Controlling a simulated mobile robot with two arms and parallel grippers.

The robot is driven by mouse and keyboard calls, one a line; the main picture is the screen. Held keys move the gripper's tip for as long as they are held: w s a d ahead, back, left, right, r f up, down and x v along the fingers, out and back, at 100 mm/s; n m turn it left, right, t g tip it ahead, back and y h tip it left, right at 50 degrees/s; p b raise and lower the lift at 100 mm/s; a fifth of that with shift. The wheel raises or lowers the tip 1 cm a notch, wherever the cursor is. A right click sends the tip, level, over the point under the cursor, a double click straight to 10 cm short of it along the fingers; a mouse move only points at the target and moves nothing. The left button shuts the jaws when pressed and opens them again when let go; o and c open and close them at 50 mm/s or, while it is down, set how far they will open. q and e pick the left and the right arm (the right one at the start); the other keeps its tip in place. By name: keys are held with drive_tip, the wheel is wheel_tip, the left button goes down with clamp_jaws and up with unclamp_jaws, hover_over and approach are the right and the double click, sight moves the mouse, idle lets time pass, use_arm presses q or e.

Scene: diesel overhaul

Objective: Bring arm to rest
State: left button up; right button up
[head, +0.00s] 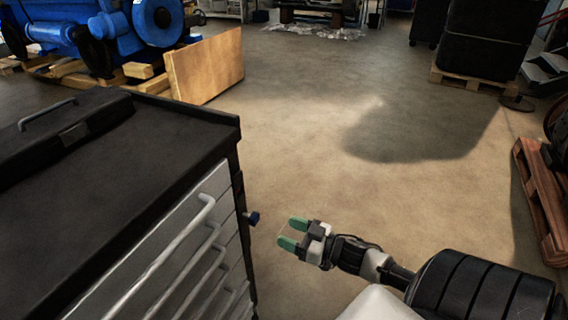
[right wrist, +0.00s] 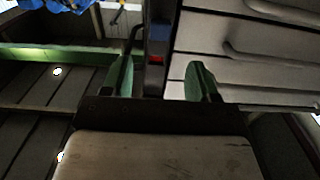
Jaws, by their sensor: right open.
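My right gripper (head: 291,234) is open and empty, with green fingertips, to the right of the drawer cabinet in the head view. My right arm comes in from the lower right behind it. A gap of floor shows between the fingertips and the cabinet's side. In the right wrist view the two green fingers (right wrist: 161,78) stand apart, with a dark upright part and light drawer fronts beyond them. My left gripper is not in view.
The drawer cabinet (head: 185,115) with a black top fills the left. A blue engine (head: 120,35) and a wooden board (head: 206,66) stand behind. A pallet (head: 541,198) lies at the right. The middle floor is clear.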

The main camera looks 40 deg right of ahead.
drive_tip(key=s+f+m+g+h+p, duration=0.2)
drive_tip(key=s+f+g+h+p, duration=0.3)
drive_tip(key=f, duration=0.6)
drive_tip(key=s+f+m+g+h+p, duration=0.2)
drive_tip(key=s+f, duration=0.6)
drive_tip(key=f, duration=0.4)
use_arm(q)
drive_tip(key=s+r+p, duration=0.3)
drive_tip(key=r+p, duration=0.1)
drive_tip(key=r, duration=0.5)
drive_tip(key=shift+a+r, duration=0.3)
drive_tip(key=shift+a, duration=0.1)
use_arm(e)
drive_tip(key=s+a+f+g, duration=0.3)
drive_tip(key=s+a, duration=0.1)
drive_tip(key=s, duration=0.3)
drive_tip(key=s+a+f+n+g, duration=0.1)
drive_tip(key=s+a+f+g, duration=0.1)
drive_tip(key=s, duration=0.5)
drive_tip(key=s+a+f+n+g, duration=0.1)
drive_tip(key=s+a+f+g, duration=0.2)
drive_tip(key=s+a, duration=0.4)
drive_tip(key=shift+s+f+g, duration=0.3)
drive_tip(key=shift+s+f, duration=0.2)
drive_tip(key=shift+f, duration=0.35)
